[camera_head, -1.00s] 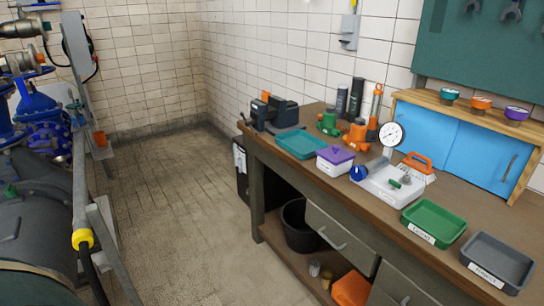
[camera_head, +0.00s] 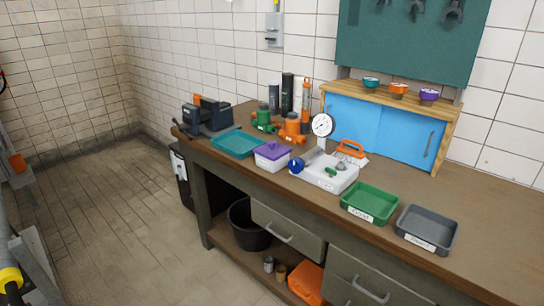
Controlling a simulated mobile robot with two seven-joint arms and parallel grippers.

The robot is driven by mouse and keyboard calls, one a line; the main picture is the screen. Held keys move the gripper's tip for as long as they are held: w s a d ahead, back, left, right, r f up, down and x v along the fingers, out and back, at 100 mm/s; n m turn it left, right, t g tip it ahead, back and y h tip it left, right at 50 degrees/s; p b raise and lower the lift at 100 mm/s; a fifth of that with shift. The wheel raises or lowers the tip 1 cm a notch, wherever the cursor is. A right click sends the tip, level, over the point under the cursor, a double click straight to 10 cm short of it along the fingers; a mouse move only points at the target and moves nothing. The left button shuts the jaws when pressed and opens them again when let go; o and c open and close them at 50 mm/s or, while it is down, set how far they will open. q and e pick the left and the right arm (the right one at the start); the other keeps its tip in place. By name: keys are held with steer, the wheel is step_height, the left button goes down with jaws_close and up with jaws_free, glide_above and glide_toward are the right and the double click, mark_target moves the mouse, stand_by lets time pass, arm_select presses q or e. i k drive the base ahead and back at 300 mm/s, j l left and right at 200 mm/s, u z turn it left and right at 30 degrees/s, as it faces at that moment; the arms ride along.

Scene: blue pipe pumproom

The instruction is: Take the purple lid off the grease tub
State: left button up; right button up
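The grease tub (camera_head: 271,163) is a small white box with a label on its front. It stands near the front edge of the workbench, between the teal tray and the dial gauge stand. Its purple lid (camera_head: 273,150) sits on top and covers it. Neither of my grippers shows in the head view.
The teal tray (camera_head: 235,143) is just left of the tub. A blue round part (camera_head: 296,165) and the white gauge base (camera_head: 328,176) are close on its right. Green tray (camera_head: 370,200) and grey tray (camera_head: 428,228) stand farther right. Orange valve (camera_head: 293,129) stands behind. The floor left of the workbench (camera_head: 490,196) is open.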

mark_target(272, 151)
steer(key=i+z, duration=0.1)
steer(key=z, duration=0.3)
steer(key=j+z, duration=0.15)
steer(key=z, duration=0.2)
steer(key=i+j+z, duration=0.1)
steer(key=z, duration=0.3)
steer(key=i+j+z, duration=0.1)
steer(key=j+z, duration=0.2)
steer(key=j, duration=0.2)
steer(key=j+z, duration=0.25)
steer(key=j, duration=0.25)
steer(key=i, duration=0.05)
